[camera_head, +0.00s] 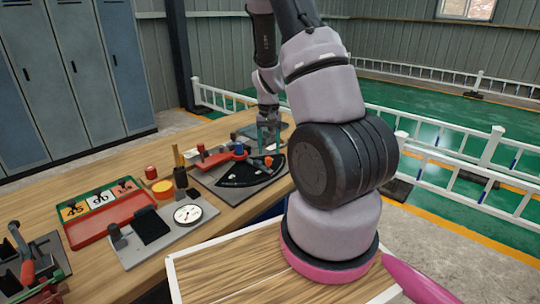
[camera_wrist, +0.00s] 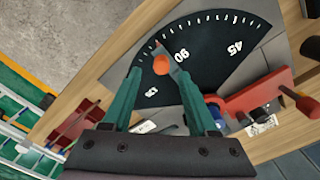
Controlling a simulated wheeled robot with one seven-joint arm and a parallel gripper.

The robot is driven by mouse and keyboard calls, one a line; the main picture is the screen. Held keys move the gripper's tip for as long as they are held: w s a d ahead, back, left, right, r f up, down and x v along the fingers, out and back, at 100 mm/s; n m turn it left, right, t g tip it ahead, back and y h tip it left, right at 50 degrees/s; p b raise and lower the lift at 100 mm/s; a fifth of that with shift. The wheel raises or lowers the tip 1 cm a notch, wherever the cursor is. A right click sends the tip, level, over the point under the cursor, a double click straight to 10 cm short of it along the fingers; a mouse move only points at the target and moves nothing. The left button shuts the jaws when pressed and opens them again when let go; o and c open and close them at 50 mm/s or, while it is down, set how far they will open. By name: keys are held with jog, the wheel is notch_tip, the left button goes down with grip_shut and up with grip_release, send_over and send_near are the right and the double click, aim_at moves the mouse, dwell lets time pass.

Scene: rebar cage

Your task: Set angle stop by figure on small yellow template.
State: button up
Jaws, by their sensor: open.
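The angle stop is a black fan-shaped dial (camera_head: 250,174) with a red arm (camera_head: 213,158), a blue knob (camera_head: 239,149) and an orange knob (camera_head: 268,162). The wrist view shows the dial (camera_wrist: 215,45) with figures 45 and 90 and a third I cannot read surely. The orange knob (camera_wrist: 161,65) sits beside the 90, with a small red pointer tip just beyond it. My gripper (camera_wrist: 157,72) is open, its green fingertips either side of the orange knob; contact is unclear.
A red-and-green tray (camera_head: 110,222) holds the templates. A grey plate with a round white gauge (camera_head: 187,214) and black blocks stands between the tray and the dial. A yellow disc (camera_head: 163,189) and a red knob (camera_head: 151,171) stand nearby. A red-handled device (camera_head: 30,265) is at front left.

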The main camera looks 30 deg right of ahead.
aim_at(268, 157)
jog(key=shift+a+f, duration=0.1)
jog(key=shift+f, duration=1.45)
jog(key=shift+c, duration=0.3)
grip_shut()
